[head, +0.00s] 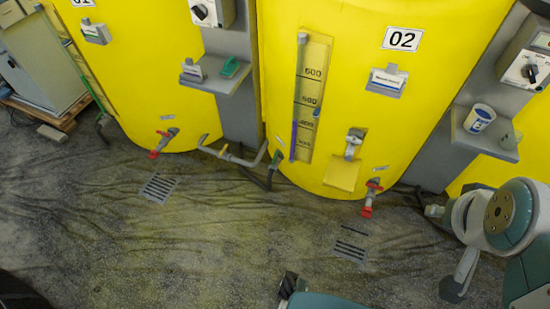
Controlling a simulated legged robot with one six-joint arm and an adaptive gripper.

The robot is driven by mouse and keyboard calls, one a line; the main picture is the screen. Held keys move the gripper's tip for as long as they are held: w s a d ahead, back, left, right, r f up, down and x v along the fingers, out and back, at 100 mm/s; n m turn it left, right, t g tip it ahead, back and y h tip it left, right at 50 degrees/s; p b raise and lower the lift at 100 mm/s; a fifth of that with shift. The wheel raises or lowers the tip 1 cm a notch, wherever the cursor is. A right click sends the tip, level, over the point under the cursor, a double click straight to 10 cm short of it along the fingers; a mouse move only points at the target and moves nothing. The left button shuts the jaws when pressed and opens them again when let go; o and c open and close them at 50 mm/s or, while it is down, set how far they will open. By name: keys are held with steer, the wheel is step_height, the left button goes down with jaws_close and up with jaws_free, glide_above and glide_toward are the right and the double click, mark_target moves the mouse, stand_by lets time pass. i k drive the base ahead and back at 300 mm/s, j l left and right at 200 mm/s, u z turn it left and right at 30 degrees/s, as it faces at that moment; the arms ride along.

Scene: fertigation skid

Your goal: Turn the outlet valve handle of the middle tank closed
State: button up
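The middle tank (300,25) is the yellow one labelled 02. Its outlet valve (374,186) sticks out low at the tank's front right. The valve's red handle (367,209) hangs down toward the floor, pointing away from the tank. My gripper (444,250) is at the right, in front of the tank and to the right of the valve. Its two fingers look spread apart, with only floor visible between them. It is clear of the handle and touches nothing that I can see.
Tank 01 (130,70) stands to the left, with its own red-handled valve (163,142). A grey pipe (231,155) runs low between the tanks. Two floor drains (159,187) lie in front. A cup (479,118) stands on a right-hand shelf. The floor ahead is open.

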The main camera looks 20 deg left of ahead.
mark_target(274, 160)
steer(key=i+j, duration=0.1)
steer(key=j, duration=0.25)
steer(key=i+j, duration=0.15)
steer(key=j, duration=0.2)
steer(key=i+j, duration=0.1)
steer(key=j, duration=0.3)
steer(key=i+j, duration=0.15)
steer(key=j, duration=0.2)
steer(key=i+j, duration=0.1)
steer(key=j, duration=0.25)
steer(key=i+j, duration=0.1)
steer(key=j, duration=0.25)
steer(key=i+j, duration=0.15)
steer(key=j, duration=0.25)
